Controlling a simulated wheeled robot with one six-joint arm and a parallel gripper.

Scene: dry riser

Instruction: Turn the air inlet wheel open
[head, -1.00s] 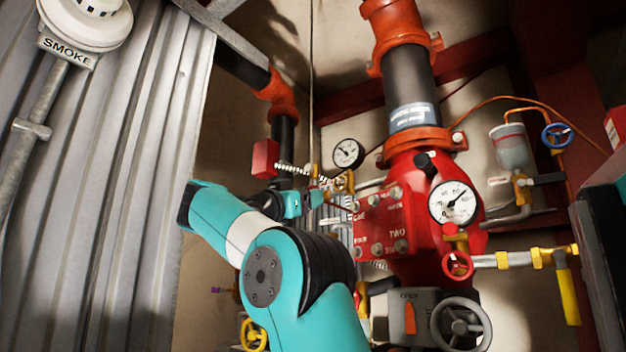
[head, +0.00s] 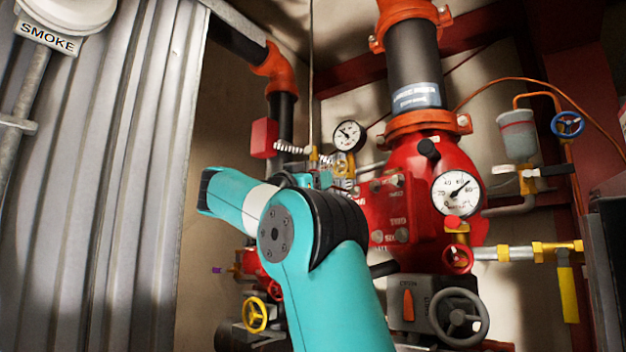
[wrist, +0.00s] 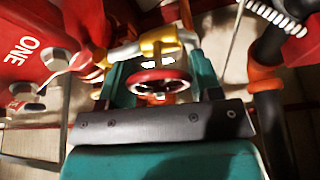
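A small red handwheel (wrist: 158,86) on a brass valve (wrist: 158,46) sits between the two teal fingers of my gripper (wrist: 162,82) in the wrist view. I take it for the air inlet wheel, though no label on it is readable. The fingers stand apart on either side of the wheel. A gap shows on the right side; at the left, I cannot tell whether finger and rim touch. In the head view my gripper (head: 318,180) reaches the brass fittings beside the red valve body, and my arm hides this wheel.
Nearby are the red valve body (head: 428,165), a small gauge (head: 348,136), a large gauge (head: 456,193) and a black pipe (head: 285,120). Other wheels are grey (head: 459,317), blue (head: 567,124), yellow (head: 255,314) and red (head: 457,259). Corrugated metal (head: 110,180) stands at left.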

